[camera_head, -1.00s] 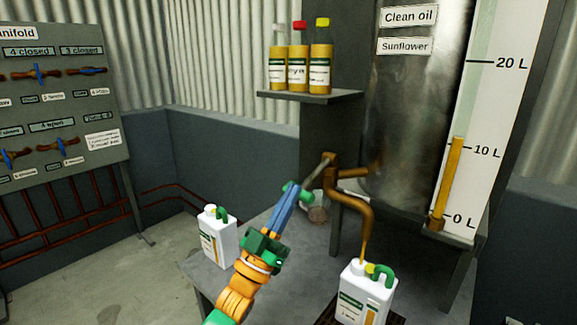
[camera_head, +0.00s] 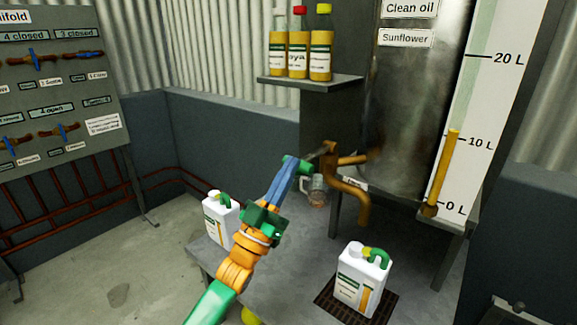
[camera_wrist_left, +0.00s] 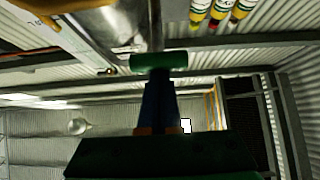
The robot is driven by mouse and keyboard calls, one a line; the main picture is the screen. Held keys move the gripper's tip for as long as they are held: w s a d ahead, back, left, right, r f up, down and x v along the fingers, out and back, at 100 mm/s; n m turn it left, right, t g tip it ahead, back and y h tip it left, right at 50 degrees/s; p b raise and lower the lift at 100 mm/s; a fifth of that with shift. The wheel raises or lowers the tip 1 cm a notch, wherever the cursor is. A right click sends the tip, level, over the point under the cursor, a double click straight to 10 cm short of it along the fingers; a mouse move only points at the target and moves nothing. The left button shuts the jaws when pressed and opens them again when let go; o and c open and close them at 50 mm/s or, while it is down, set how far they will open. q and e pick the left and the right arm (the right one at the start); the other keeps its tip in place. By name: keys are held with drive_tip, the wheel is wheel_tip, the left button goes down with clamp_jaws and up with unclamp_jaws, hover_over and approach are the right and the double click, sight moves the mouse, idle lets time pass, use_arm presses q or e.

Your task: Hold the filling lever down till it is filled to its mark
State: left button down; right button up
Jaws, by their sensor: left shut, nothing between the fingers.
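The filling lever (camera_head: 322,150) is a grey rod on a brass valve (camera_head: 345,162), ending in a green crossbar grip. The grip also shows in the left wrist view (camera_wrist_left: 158,62). My left gripper (camera_head: 290,176) has its blue fingers shut and empty, with the tips at the grip; I cannot tell if they touch. The curved brass spout (camera_head: 360,208) shows no oil stream. Below it a white jug (camera_head: 350,275) with a green handle stands upright; an amber strip shows on its side. Its mark is too small to make out. My right gripper is not in view.
Another white jug (camera_head: 220,222) stands on the table at left. A glass mug (camera_head: 317,190) sits behind my left gripper. The steel oil tank (camera_head: 410,110) has a level gauge (camera_head: 444,165) reading a little above 10 L. Bottles stand on a shelf (camera_head: 310,84).

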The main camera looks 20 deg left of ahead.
use_arm(q)
drive_tip(key=b+v, duration=0.2)
drive_tip(key=v, duration=0.7)
drive_tip(key=shift+f+b, duration=0.3)
drive_tip(key=shift+f, duration=0.25)
drive_tip(key=shift+w, duration=0.1)
